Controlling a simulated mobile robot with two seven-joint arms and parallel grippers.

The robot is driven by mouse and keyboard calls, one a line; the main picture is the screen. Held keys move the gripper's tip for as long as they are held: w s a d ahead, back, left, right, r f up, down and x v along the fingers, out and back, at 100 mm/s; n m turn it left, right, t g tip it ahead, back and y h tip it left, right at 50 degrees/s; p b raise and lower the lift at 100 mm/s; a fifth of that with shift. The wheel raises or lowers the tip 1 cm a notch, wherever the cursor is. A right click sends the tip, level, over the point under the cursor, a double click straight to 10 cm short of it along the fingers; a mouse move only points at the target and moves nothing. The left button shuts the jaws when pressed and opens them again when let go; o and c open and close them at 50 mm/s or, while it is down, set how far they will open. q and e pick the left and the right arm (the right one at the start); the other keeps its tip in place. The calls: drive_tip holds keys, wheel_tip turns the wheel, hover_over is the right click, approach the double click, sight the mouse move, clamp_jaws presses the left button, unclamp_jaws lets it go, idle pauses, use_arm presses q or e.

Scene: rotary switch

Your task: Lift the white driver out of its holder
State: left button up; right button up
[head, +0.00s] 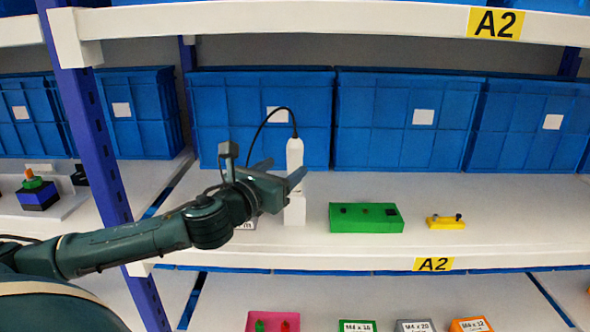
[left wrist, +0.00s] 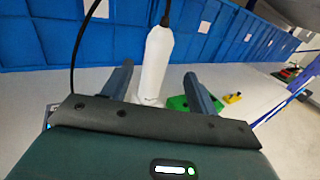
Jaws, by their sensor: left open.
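The white driver (head: 294,156) stands upright in its white holder (head: 295,210) on the middle shelf, with a black cable running from its top. In the left wrist view the driver (left wrist: 155,62) stands between the two fingers, a little ahead of the palm. My left gripper (head: 283,172) is open around the driver's body, and its fingers also show in the left wrist view (left wrist: 160,88) on either side, apart from the driver. The holder is mostly hidden behind the gripper in that view. My right gripper is not in view.
A green box (head: 366,226) and a yellow part (head: 446,222) stand right of the holder. Blue bins (head: 405,140) line the back. A blue post (head: 95,170) stands left, and the upper shelf (head: 270,17) overhangs. The shelf front at right is clear.

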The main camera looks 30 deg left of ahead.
sight(290, 160)
use_arm(q)
drive_tip(key=shift+w, duration=0.6)
drive_tip(key=shift+w+a+p, duration=0.2)
drive_tip(key=shift+w+a, duration=0.05)
drive_tip(key=shift+w, duration=1.1)
drive_tip(key=shift+w+a+p, duration=0.15)
drive_tip(key=shift+w+a, duration=0.05)
drive_tip(key=shift+w, duration=1.1)
drive_tip(key=shift+c, duration=0.2)
drive_tip(key=c, duration=1.2)
clamp_jaws()
drive_tip(key=shift+r, duration=0.15)
